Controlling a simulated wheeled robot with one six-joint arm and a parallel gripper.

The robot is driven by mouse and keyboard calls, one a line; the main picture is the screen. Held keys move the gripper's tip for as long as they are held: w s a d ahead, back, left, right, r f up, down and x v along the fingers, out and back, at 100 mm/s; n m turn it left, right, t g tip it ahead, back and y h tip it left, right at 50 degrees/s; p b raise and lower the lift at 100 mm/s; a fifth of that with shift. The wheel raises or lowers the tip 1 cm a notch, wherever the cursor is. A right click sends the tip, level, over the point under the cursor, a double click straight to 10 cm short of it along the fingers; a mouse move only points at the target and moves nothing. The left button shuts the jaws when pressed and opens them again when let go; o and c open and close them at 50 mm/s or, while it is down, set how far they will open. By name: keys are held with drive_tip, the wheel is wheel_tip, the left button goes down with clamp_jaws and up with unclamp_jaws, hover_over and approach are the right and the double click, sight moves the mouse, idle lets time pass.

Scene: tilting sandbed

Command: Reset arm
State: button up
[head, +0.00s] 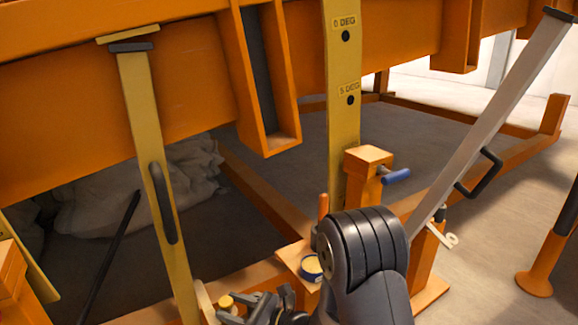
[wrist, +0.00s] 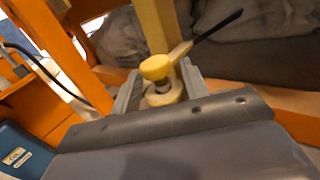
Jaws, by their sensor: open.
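My gripper (head: 262,308) is at the bottom of the head view, low beside the foot of a yellow strut (head: 140,110) with a dark handle. A yellow knob (head: 225,301) lies just left of the gripper. In the wrist view the yellow knob (wrist: 155,67) sits on a pale round base between the grey fingers of my gripper (wrist: 160,92). The fingers are apart; whether they touch the base cannot be told. My dark arm hides part of the frame behind it.
A yellow plate marked 0 DEG and 5 DEG (head: 341,120) stands upright behind my arm. An orange post with a blue-handled pin (head: 396,177) stands right of it. A grey strut (head: 500,110) slants at right. Sacks (head: 150,190) lie behind.

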drive_tip(key=shift+w+a+r+n+y, duration=0.1)
drive_tip(key=shift+a+r+n+y, duration=0.25)
drive_tip(key=shift+a+r, duration=0.25)
drive_tip(key=shift+f, duration=0.1)
drive_tip(key=shift+s+d+f+g+p, duration=0.2)
drive_tip(key=shift+d+f+g+p, duration=0.1)
drive_tip(key=shift+d+p, duration=0.3)
drive_tip(key=p+v, duration=0.2)
drive_tip(key=v, duration=0.7)
drive_tip(key=b+x, duration=0.1)
drive_tip(key=x, duration=0.2)
drive_tip(key=b+x, duration=0.1)
drive_tip(key=x, duration=0.2)
drive_tip(key=b+x, duration=0.1)
drive_tip(key=x, duration=0.2)
drive_tip(key=shift+a+f, duration=0.3)
drive_tip(key=shift+a, duration=0.1)
drive_tip(key=r+p, duration=0.1)
drive_tip(key=r, duration=0.1)
drive_tip(key=a+r+p, duration=0.1)
drive_tip(key=r+p, duration=0.1)
drive_tip(key=r, duration=0.1)
drive_tip(key=shift+w+a+r, duration=0.15)
drive_tip(key=shift+w+r, duration=0.15)
drive_tip(key=shift+r+p, duration=0.5)
drive_tip(key=shift+r, duration=0.1)
